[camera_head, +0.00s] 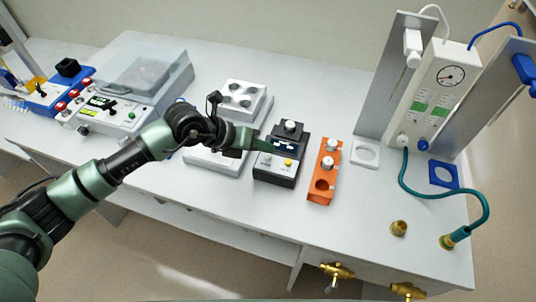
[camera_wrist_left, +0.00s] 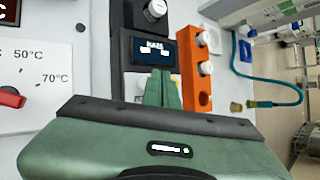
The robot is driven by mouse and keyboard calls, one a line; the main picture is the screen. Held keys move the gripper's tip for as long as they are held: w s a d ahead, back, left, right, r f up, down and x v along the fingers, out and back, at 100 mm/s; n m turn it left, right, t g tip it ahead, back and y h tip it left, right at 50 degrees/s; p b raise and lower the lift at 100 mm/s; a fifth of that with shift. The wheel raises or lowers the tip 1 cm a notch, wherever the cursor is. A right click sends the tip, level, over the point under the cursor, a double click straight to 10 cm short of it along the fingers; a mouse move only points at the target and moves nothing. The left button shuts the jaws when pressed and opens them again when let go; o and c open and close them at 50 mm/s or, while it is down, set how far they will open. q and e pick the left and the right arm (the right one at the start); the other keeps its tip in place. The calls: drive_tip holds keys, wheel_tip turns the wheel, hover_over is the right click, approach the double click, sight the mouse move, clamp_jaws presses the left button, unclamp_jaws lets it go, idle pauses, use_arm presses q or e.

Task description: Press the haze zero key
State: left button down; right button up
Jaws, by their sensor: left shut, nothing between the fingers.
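The haze meter (camera_head: 275,177) is a small dark box with a light grey front panel, a lit display (camera_head: 284,146) and a white-capped vial on top. A yellow key (camera_head: 288,162) sits on its front panel, with a pale key (camera_head: 267,159) to its left. My left gripper (camera_head: 266,145) is shut and empty, its green fingertips at the left side of the display; I cannot tell whether they touch. My right gripper is not in view.
An orange rack (camera_head: 322,185) with white-capped vials stands close right of the meter. A white-grey block with round wells (camera_head: 243,95) is behind left. A gauge panel (camera_head: 440,90) with a teal hose stands at right. Brass fittings (camera_head: 398,228) are near the front edge.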

use_arm(q)
drive_tip(key=shift+f, duration=0.1)
idle(0.8)
drive_tip(key=shift+f+b, duration=0.3)
drive_tip(key=shift+b, duration=0.05)
drive_tip(key=shift+f+b, duration=0.35)
drive_tip(key=shift+f, duration=0.1)
idle(0.5)
drive_tip(key=shift+r, duration=0.1)
drive_tip(key=shift+r+p, duration=0.6)
drive_tip(key=shift+r, duration=0.2)
drive_tip(key=shift+r+p, duration=1.65)
drive_tip(key=shift+r, duration=0.85)
